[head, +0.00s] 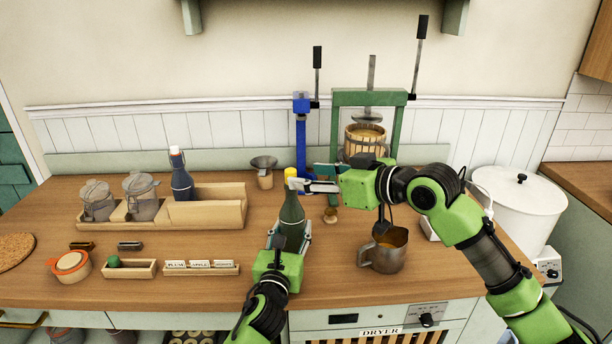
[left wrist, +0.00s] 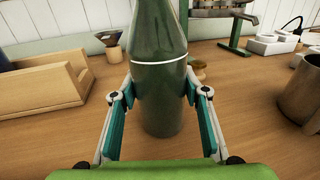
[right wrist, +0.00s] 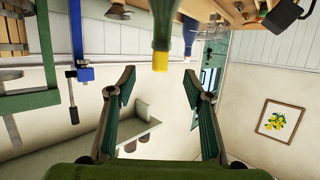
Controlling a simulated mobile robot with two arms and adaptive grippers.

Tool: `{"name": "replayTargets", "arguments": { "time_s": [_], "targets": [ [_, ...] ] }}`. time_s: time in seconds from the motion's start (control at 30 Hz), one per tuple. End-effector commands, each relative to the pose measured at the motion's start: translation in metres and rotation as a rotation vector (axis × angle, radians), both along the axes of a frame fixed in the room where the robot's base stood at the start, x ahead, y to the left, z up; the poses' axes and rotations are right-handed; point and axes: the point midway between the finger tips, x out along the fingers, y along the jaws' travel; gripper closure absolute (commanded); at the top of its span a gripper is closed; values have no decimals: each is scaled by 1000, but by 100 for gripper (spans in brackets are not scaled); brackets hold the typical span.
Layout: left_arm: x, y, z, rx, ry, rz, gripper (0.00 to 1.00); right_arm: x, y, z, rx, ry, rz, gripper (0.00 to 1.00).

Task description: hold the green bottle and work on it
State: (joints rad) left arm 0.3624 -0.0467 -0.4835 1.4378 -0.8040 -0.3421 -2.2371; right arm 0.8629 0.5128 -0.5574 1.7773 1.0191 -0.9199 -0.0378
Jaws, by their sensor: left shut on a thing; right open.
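The green bottle (head: 292,217) stands upright near the middle of the wooden counter, and its body fills the middle of the left wrist view (left wrist: 158,85). It has a yellow top (head: 291,173). My left gripper (head: 285,240) is shut around the lower body of the bottle from the front. My right gripper (head: 312,185) is open beside the bottle's top, reaching in from the right. In the right wrist view the yellow top (right wrist: 160,61) shows between and beyond the open fingers (right wrist: 160,85), with no contact visible.
A metal jug (head: 385,252) stands right of the bottle. A blue stand (head: 301,140) and a green press (head: 337,125) are behind. A wooden crate (head: 225,205) with jars and a dark blue bottle (head: 181,180) is left. Small label trays (head: 200,269) lie front left.

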Motion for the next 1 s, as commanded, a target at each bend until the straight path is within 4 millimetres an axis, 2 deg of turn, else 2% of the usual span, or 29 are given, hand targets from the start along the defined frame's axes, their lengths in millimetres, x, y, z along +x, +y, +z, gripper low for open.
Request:
{"name": "replayTargets", "arguments": {
  "time_s": [0.43, 0.47, 0.53, 0.87, 1.0],
  "targets": [
    [0, 0, -2, 1, 3, 0, 98, -3, -3, 1, 0, 0, 0, 53],
    [0, 0, -2, 1, 3, 0, 56, -3, -3, 1, 0, 0, 0, 53],
    [0, 0, -2, 1, 3, 0, 39, -3, -3, 1, 0, 0, 0, 53],
    [0, 0, 0, 0, 1, 0, 39, -3, -3, 2, 1, -1, 0, 53],
    [-7, 2, -1, 2, 1, 0, 39, -3, -3, 2, 1, -1, 0, 53]
  ]
}}
